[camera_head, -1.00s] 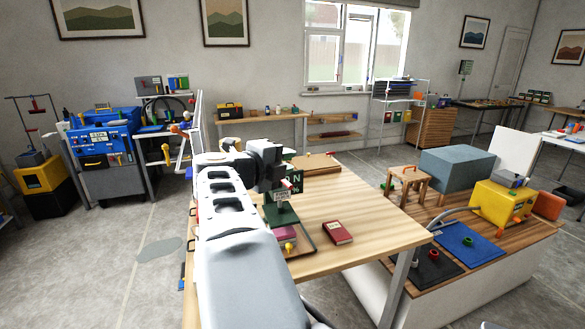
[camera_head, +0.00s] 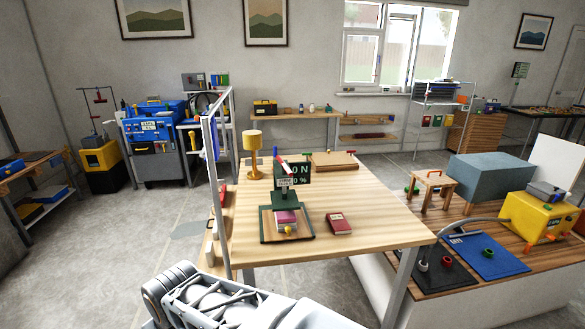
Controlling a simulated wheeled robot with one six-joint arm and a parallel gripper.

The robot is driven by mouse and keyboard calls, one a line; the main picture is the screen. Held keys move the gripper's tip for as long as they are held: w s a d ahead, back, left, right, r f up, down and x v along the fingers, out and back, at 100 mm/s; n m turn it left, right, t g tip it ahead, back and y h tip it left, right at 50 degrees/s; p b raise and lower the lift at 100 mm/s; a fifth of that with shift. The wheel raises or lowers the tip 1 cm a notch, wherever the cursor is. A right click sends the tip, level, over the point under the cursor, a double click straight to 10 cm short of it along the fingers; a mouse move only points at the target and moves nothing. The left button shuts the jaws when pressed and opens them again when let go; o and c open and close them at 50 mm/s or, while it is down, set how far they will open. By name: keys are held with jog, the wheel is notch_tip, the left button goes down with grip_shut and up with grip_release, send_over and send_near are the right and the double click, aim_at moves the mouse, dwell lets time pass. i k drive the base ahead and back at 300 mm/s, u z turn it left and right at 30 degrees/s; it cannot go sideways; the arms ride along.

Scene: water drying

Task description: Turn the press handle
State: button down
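A dark green press (camera_head: 290,200) stands on the light wooden table. It has a dark display panel (camera_head: 297,174) with green figures, partly covered by a small white label. A lever-like handle (camera_head: 262,160) with blue and red parts sticks out at the upper left of the panel. A pinkish-purple block (camera_head: 285,217) lies in the press's base frame, with a yellow knob in front of it. My arm shows only at the bottom of the head view, in front of the table. My gripper is not in view, so its state is hidden.
A dark red book (camera_head: 339,224) lies right of the press. A yellow lamp (camera_head: 252,150) and a wooden board (camera_head: 333,161) are behind it. A white upright frame (camera_head: 218,180) rises at the table's left edge. The table's right side (camera_head: 390,220) is bare.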

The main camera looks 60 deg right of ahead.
aim_at(285, 169)
jog(key=u, duration=1.6)
jog(key=k, duration=1.15)
jog(key=z, duration=1.5)
